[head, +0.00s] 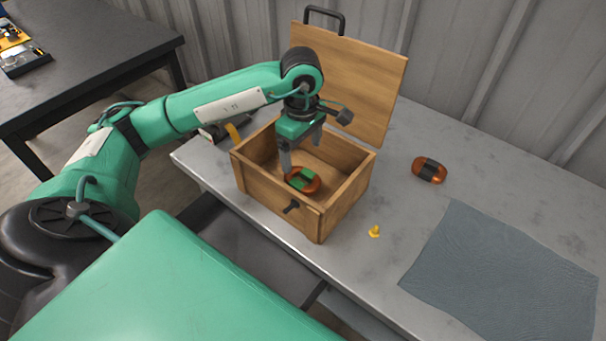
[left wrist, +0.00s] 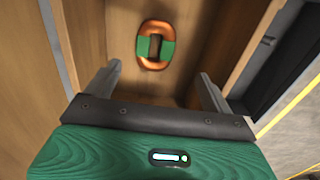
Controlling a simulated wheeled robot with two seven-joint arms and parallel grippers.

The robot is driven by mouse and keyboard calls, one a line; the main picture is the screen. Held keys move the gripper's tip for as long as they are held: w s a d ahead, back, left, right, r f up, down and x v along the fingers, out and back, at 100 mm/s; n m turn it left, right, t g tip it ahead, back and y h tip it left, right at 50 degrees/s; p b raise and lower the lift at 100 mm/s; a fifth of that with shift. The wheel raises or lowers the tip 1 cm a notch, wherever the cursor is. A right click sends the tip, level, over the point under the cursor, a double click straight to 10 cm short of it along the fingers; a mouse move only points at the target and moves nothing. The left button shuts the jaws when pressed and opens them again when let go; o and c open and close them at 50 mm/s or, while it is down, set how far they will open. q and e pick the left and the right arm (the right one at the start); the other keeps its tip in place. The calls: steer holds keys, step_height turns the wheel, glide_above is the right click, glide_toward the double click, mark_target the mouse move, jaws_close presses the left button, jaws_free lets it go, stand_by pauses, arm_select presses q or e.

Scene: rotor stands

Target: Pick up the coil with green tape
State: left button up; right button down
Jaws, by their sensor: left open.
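The coil with green tape (head: 302,180) is a copper-orange ring with green wraps. It lies inside the open wooden box (head: 262,196), near its front wall. In the left wrist view the coil (left wrist: 155,45) lies on the box floor, beyond the fingertips. My left gripper (head: 302,150) points down into the box above the coil. Its two fingers are apart in the left wrist view (left wrist: 160,80), with nothing between them. In the head view the gripper hides part of the box's inside. My right gripper is not in view.
The box lid (head: 352,80) stands open at the back. A coil with black tape (head: 429,170) and a small yellow object (head: 374,231) lie on the grey table (head: 400,130) to the right. A grey-blue cloth (head: 505,270) covers the table's right part. A tool (head: 225,130) lies left of the box.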

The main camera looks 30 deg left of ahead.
arm_select(q)
glide_above(303, 174)
steer(key=s+d, duration=0.1)
steer(key=s, duration=0.1)
step_height(303, 174, down, 5)
steer(key=shift+w+r, duration=0.1)
steer(key=shift+r, duration=0.1)
steer(key=f, duration=0.4)
steer(key=shift+w+a+f+p, duration=0.1)
steer(key=shift+w+p, duration=0.2)
steer(key=shift+p, duration=0.05)
steer(key=shift+f, duration=0.5)
steer(key=c, duration=1.3)
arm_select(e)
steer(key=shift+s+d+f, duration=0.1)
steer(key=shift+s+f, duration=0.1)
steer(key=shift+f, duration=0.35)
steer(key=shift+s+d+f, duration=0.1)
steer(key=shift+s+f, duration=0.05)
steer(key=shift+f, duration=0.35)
